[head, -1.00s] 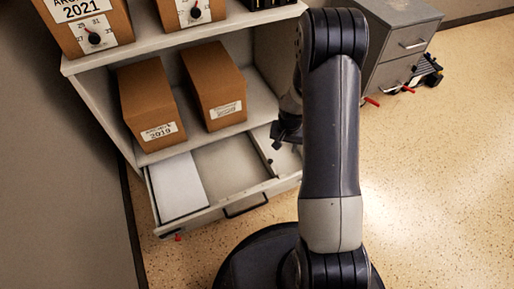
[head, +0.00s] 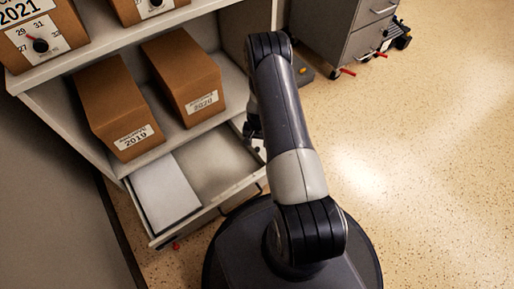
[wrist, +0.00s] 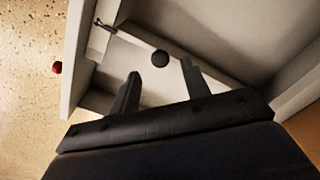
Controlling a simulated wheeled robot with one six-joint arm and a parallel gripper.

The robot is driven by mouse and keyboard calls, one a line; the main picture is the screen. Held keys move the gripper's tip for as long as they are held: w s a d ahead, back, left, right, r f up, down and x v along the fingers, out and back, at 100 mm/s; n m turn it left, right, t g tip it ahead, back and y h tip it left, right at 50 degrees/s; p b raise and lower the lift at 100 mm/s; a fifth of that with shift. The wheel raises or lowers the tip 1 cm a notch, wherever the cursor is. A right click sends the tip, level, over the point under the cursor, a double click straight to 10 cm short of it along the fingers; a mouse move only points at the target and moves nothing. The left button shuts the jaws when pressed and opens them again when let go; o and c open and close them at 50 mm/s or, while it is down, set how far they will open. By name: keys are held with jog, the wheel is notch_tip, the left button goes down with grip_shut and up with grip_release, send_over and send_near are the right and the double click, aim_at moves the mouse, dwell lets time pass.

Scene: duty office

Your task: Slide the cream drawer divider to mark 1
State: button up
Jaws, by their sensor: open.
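The open drawer (head: 226,195) juts out below the shelves in the head view. Its near corner wall also shows in the wrist view (wrist: 78,60). A cream strip, which looks like the divider (wrist: 128,42), crosses the drawer in the wrist view, with a round black knob (wrist: 160,58) on it. My gripper (wrist: 160,76) is open and empty, its two fingers apart just short of the knob in the picture. In the head view my gripper (head: 254,130) is at the drawer's right part, where my arm hides most of the divider. I cannot make out mark 1.
A white stack of paper (head: 166,193) lies in the drawer's left part. Brown boxes marked 2019 (head: 117,108) and 2020 (head: 186,78) stand on the shelf above. A grey cabinet (head: 352,32) is at the back right. The speckled floor on the right is clear.

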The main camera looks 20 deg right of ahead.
aim_at(257, 149)
jog(key=shift+f+b, duration=0.45)
jog(key=shift+f, duration=1.5)
jog(key=shift+c, duration=0.5)
grip_shut()
